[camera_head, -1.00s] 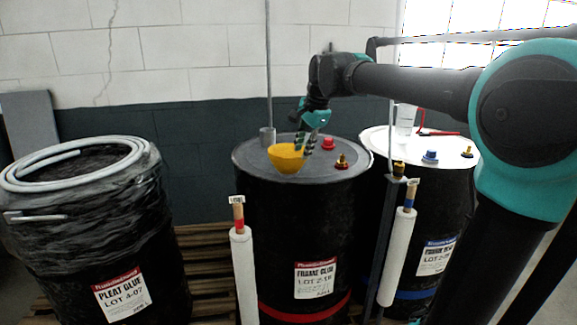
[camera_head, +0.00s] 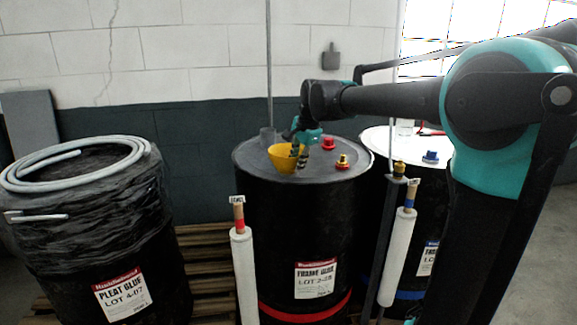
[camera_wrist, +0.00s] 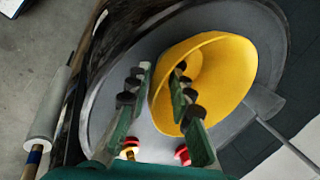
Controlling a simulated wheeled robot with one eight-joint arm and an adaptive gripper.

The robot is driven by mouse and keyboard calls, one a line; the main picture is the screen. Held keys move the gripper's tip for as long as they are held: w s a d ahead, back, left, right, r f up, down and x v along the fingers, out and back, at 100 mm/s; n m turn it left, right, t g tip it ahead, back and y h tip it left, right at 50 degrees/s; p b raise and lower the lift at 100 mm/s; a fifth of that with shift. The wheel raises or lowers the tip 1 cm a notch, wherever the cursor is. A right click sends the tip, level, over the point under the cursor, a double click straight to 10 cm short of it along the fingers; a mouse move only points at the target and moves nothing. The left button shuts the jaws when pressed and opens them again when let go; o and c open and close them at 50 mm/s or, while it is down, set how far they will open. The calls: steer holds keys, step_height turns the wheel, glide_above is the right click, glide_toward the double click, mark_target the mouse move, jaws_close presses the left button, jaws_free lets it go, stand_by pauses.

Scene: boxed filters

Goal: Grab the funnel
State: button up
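The yellow funnel (camera_head: 281,161) sits on the grey lid of the middle drum, labelled Frame Glue (camera_head: 316,278). My gripper (camera_head: 299,158) is at the funnel's right side, pointing down. In the wrist view my gripper (camera_wrist: 160,78) has its fingers spread. One finger overlaps the funnel's mouth and the other is outside the rim, with the near wall between them. I cannot tell whether either finger touches the funnel. Its lower end is hidden.
A red cap (camera_head: 328,143) and a brass fitting (camera_head: 342,162) stand on the same lid, right of the gripper. A wrapped drum (camera_head: 85,200) with a coiled hose stands left.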

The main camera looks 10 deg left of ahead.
jaws_close()
steer(key=shift+r, duration=0.1)
